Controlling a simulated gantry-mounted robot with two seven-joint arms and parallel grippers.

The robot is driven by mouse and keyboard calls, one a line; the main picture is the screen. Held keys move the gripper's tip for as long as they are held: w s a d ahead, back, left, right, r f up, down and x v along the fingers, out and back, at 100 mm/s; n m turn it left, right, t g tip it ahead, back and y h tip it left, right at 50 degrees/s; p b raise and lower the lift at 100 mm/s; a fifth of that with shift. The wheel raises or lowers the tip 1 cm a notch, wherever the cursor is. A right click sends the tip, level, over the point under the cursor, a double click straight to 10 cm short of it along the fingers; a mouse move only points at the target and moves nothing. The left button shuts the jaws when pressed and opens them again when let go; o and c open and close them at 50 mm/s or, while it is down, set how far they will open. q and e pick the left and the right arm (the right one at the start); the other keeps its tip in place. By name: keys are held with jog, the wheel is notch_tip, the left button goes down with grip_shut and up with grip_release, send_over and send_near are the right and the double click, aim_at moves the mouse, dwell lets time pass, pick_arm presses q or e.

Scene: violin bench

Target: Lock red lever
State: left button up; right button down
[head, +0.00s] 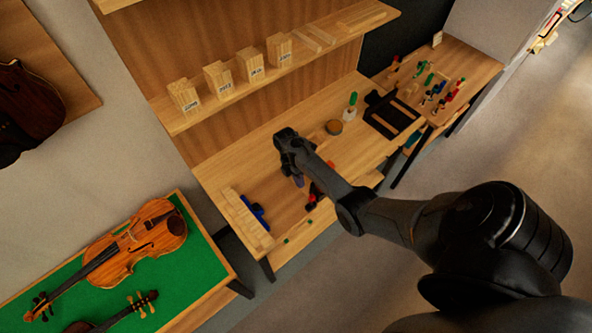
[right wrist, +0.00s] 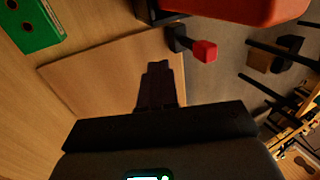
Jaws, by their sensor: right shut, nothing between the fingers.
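A red lever with a black mount (head: 313,197) is at the front edge of the wooden bench in the head view. In the right wrist view a small red-tipped black part (right wrist: 204,50) juts past the bench edge, and a large red piece (right wrist: 245,9) fills the top right. I cannot tell for sure which of these is the lever's handle or whether it is locked. My right gripper (head: 298,181) is over the bench, just left of the lever. In the right wrist view its dark fingers (right wrist: 158,72) are shut and empty, pointing toward the bench edge. My left gripper is out of view.
A green block with holes (right wrist: 34,22) lies at top left of the right wrist view. On the bench are a pale wood piece (head: 247,222), a blue clamp-like item (head: 256,212), a round tin (head: 333,127) and a bottle (head: 350,112). A shelf with labelled blocks overhangs behind.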

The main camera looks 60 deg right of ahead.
aim_at(312, 201)
jog(key=s+p, duration=0.1)
jog(key=s, duration=0.1)
jog(key=s+a+p, duration=0.1)
jog(key=s, duration=0.1)
jog(key=shift+a+f+p, duration=0.15)
jog(key=shift+p, duration=0.2)
jog(key=shift+w, duration=0.15)
